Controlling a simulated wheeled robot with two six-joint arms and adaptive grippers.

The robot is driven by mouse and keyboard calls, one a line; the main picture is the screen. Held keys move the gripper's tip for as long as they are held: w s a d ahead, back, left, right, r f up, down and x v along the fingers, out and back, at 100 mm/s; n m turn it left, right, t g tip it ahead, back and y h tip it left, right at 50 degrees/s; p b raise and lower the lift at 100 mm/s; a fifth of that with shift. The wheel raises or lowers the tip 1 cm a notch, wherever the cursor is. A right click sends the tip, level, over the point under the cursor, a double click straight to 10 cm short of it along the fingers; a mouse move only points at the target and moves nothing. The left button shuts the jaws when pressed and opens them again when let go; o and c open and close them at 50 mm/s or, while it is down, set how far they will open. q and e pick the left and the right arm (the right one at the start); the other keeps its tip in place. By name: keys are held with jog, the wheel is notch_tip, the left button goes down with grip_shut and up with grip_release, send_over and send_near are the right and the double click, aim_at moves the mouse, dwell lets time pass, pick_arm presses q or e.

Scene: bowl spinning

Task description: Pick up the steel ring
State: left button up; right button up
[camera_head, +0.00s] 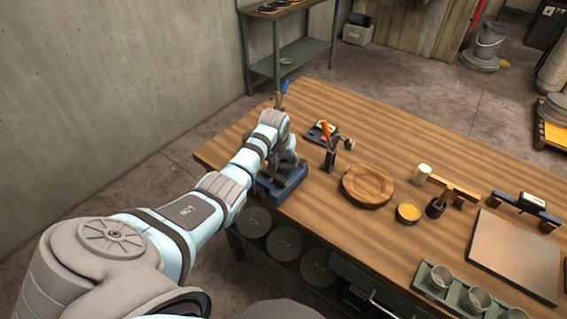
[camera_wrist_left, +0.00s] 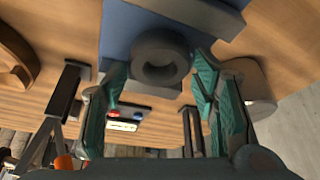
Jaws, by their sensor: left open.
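The steel ring (camera_wrist_left: 141,60) is a thick dark grey ring with a round hole, in the left wrist view. It shows against a blue block (camera_wrist_left: 120,30). My left gripper (camera_wrist_left: 155,98) is open, with one green-padded finger on each side of the view and the ring between and beyond them. I cannot tell whether a finger touches it. In the head view my left gripper (camera_head: 284,160) is low over the blue block (camera_head: 283,187) at the table's left end. The ring is hidden there by my arm. My right gripper is out of view.
The wooden table (camera_head: 400,130) carries a stand with an orange-handled tool (camera_head: 328,145), a round wooden piece (camera_head: 368,184), a yellow-filled dish (camera_head: 408,212), a flat grey slab (camera_head: 515,255) and a tray of metal cups (camera_head: 437,278). A small dark tray (camera_head: 317,135) lies behind the gripper.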

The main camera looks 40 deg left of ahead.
pick_arm(q)
jog(key=shift+w+f, duration=0.1)
jog(key=shift+f, duration=0.4)
jog(key=shift+r, duration=0.15)
jog(key=c, duration=1.1)
